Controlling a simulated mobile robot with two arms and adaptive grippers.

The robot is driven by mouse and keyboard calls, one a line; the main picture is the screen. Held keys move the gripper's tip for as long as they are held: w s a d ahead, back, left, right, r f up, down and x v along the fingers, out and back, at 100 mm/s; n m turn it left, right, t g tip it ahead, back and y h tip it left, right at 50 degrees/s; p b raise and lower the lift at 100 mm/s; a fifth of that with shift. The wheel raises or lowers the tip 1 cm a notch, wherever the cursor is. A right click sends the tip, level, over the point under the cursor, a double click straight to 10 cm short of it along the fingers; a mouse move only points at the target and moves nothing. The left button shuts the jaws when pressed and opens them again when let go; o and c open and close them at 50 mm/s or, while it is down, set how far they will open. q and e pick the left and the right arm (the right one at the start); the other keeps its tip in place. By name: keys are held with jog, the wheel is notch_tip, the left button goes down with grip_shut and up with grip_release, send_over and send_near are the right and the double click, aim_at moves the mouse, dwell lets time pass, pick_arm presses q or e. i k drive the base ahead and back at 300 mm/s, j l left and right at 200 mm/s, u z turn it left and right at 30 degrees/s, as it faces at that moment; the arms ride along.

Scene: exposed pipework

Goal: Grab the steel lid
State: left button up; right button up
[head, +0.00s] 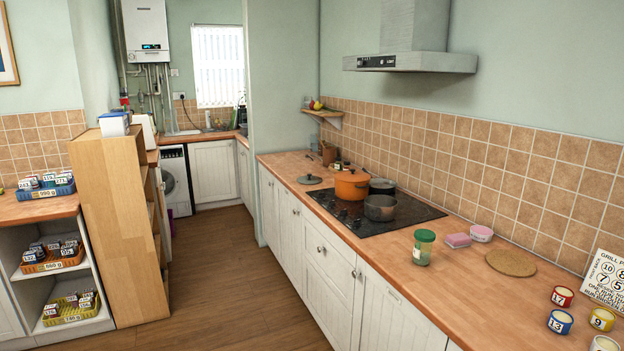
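A round grey lid (310,180) with a small knob lies flat on the wooden counter, left of the hob. It looks like the steel lid, though its material is hard to tell at this size. An orange pot (351,186) stands on the hob to its right. A dark pot (382,186) stands behind, and a grey pot (380,207) in front looks open. Neither of my grippers is in view.
The black hob (350,218) is set into the long counter (465,270). A green-lidded jar (423,247), pink items (457,240), a cork mat (511,263) and several numbered tins stand to the right. A wooden shelf unit (115,225) stands left. The floor (225,270) between is clear.

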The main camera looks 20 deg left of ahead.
aim_at(308, 179)
jog(key=i+j+z, duration=0.15)
jog(key=i+j, duration=0.4)
jog(key=i+j+z, duration=0.1)
jog(key=i+j, duration=0.4)
jog(key=i+j+z, duration=0.15)
jog(key=i+j, duration=0.3)
jog(key=j, duration=0.25)
